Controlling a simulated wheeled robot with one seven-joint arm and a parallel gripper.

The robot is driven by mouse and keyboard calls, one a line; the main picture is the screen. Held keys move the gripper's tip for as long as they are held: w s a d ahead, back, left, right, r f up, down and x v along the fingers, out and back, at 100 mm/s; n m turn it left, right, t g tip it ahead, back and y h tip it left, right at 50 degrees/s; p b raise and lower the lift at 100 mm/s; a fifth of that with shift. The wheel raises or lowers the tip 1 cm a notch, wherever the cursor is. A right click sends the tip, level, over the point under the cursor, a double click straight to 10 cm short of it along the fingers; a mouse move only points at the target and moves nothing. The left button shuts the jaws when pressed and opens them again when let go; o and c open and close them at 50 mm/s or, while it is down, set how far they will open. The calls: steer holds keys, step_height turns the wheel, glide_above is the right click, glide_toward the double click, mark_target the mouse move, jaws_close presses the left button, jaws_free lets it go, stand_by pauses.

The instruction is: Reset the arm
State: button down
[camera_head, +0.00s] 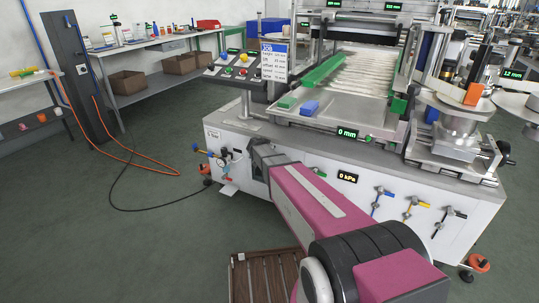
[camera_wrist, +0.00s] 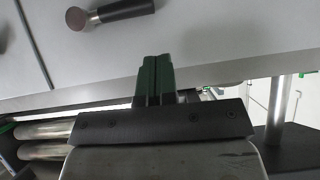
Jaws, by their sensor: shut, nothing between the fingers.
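My gripper (camera_wrist: 155,80) shows in the wrist view, its two dark green fingers side by side and touching, with nothing between them. They point at a pale grey panel (camera_wrist: 220,50); I cannot tell whether they touch it. In the head view my magenta arm reaches from the bottom right toward the front of a white machine (camera_head: 330,165). The fingers cannot be made out in the head view.
A black-handled valve or knob (camera_wrist: 120,10) is on the panel. Rollers (camera_wrist: 42,131) show at lower left of the wrist view. A control box (camera_head: 243,70), an orange hose (camera_head: 150,160), a slatted wooden pallet (camera_head: 264,277) and a bench (camera_head: 160,82) surround open green floor.

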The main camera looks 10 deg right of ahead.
steer(key=v, duration=0.8)
steer(key=s+d+f+n+g+y, duration=0.1)
steer(key=s+d+n+g+y, duration=0.1)
steer(key=s, duration=0.8)
steer(key=s+d+f+n+g+y, duration=0.1)
steer(key=s+n+g+y, duration=0.1)
steer(key=s, duration=0.9)
steer(key=s+d+f+n+g+y, duration=0.1)
steer(key=s+g, duration=0.4)
steer(key=s, duration=0.5)
steer(key=shift+s+d+f+n+y, duration=0.4)
steer(key=shift+d+n+y, duration=0.35)
steer(key=shift+n, duration=0.45)
